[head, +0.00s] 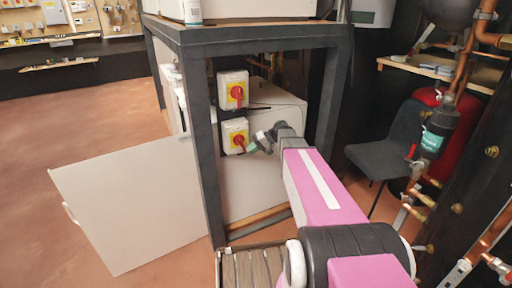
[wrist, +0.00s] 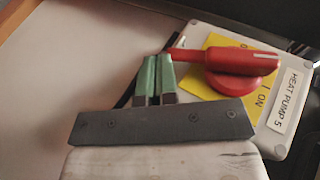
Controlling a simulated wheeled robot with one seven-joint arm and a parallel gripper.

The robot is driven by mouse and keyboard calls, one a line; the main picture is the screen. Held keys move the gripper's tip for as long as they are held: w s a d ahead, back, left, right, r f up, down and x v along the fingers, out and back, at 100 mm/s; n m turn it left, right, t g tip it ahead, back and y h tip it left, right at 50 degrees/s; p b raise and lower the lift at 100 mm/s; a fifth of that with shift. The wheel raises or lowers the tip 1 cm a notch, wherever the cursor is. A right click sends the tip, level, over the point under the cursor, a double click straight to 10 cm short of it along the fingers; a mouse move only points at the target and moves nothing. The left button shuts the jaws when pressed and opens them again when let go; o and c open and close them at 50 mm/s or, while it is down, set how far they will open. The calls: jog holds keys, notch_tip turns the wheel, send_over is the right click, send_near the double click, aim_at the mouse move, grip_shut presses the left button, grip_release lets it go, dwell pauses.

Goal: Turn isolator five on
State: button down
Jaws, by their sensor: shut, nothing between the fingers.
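Isolator five is a grey box with a yellow plate, a red rotary handle (wrist: 235,62) and a "HEAT PUMP 5" label (wrist: 287,100) in the wrist view. It appears to be the lower isolator (head: 235,135) on the frame in the head view. The handle lies across the wrist picture, its white mark at the right end. "ON" is printed on the plate below it. My gripper (wrist: 157,66) is shut and empty, its green fingertips beside the handle's left end. I cannot tell whether they touch. In the head view my gripper (head: 253,147) is just right of the lower isolator.
A second isolator (head: 233,91) with a red handle sits just above. A dark metal frame (head: 200,130) stands around both. A pale open panel (head: 130,205) is at left. A dark chair (head: 385,145) and copper pipes are at right. The floor at left is clear.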

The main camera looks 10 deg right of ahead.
jog(key=shift+s+a+f, duration=0.15)
jog(key=shift+a+f, duration=0.25)
jog(key=shift+a, duration=0.15)
jog(key=shift+s+a+f, duration=0.15)
jog(key=shift+a+f, duration=0.2)
jog(key=shift+a, duration=0.15)
